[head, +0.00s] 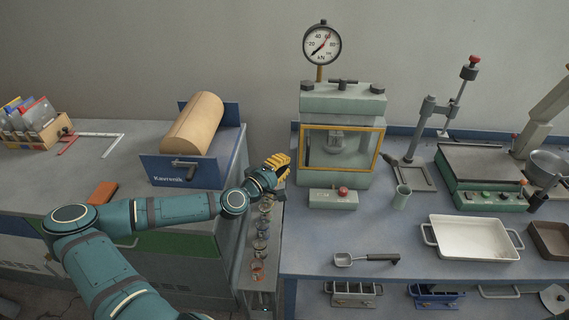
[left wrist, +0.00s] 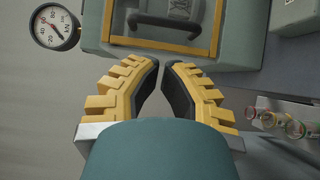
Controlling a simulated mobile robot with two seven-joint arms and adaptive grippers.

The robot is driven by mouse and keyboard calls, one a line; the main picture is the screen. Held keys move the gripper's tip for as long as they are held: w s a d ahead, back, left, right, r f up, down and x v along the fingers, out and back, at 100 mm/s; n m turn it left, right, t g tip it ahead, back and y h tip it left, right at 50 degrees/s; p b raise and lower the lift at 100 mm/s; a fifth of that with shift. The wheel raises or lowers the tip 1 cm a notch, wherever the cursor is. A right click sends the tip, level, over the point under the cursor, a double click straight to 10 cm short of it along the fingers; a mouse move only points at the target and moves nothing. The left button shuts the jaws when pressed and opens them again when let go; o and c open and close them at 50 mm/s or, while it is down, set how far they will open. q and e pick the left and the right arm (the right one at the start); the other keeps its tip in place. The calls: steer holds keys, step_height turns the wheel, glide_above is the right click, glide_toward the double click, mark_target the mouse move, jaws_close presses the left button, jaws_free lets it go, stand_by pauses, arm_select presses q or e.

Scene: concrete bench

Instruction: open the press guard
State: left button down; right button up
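The press (head: 342,100) stands on the blue bench with a gauge on top. Its guard (head: 378,150), a clear panel in a yellow frame, is closed over the front. A dark upright bar, which looks like the guard's handle (head: 308,148), is on its left side. The left wrist view, rolled sideways, shows the guard's yellow frame (left wrist: 160,44) and the dark handle (left wrist: 165,22) just beyond the fingertips. My left gripper (head: 284,163) is left of the press, apart from the guard. Its fingertips (left wrist: 160,64) almost meet, with nothing between them. My right gripper is not in view.
A control box (head: 333,198) with a red button sits before the press. Several small glasses (head: 261,240) stand in the gap left of the bench.

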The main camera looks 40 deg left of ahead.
mark_target(305, 148)
arm_select(q)
steer(key=w, duration=0.7)
steer(key=shift+w+d, duration=0.1)
steer(key=shift+d, duration=0.25)
